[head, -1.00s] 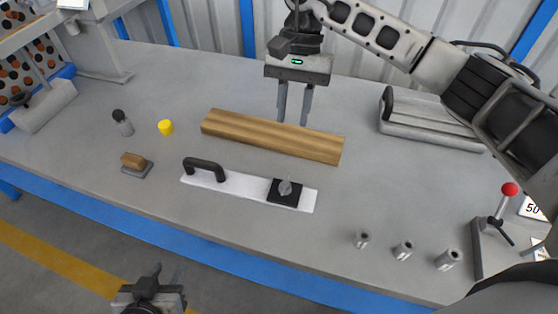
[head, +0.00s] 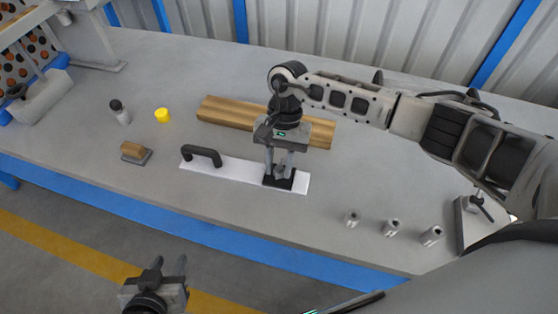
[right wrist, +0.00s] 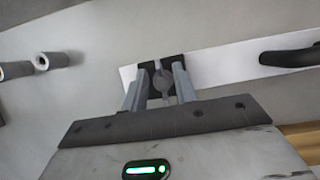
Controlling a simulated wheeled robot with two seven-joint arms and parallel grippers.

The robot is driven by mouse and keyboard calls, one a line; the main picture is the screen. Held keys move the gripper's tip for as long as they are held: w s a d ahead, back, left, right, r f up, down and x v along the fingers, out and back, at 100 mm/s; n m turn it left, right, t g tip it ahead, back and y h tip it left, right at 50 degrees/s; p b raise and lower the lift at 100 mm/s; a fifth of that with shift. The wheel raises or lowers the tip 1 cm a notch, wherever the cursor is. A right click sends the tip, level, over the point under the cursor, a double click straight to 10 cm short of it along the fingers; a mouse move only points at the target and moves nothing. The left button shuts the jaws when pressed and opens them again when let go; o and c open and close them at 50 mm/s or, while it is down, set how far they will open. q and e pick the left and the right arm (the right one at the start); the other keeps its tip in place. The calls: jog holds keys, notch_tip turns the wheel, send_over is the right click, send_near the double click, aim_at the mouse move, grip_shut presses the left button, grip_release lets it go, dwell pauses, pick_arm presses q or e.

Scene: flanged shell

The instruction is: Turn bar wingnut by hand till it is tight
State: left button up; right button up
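The white bar (head: 230,175) lies flat on the bench with a black handle (head: 203,153) at its left end. Near its right end is a black square block, with the grey wingnut on it (right wrist: 162,80), seen best in the right wrist view. My right gripper (head: 279,175) points down over the block, with one finger on each side of the wingnut. In the right wrist view (right wrist: 161,82) gaps show between the fingers and the wingnut, so it looks open. My left gripper (head: 169,266) is open and empty in front of the bench.
A wooden plank (head: 225,112) lies just behind the bar. A yellow cap (head: 162,115), a dark-topped bottle (head: 119,112) and a wooden-topped brush (head: 135,152) stand to the left.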

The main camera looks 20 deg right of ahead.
grip_shut()
jog(key=shift+m, duration=0.3)
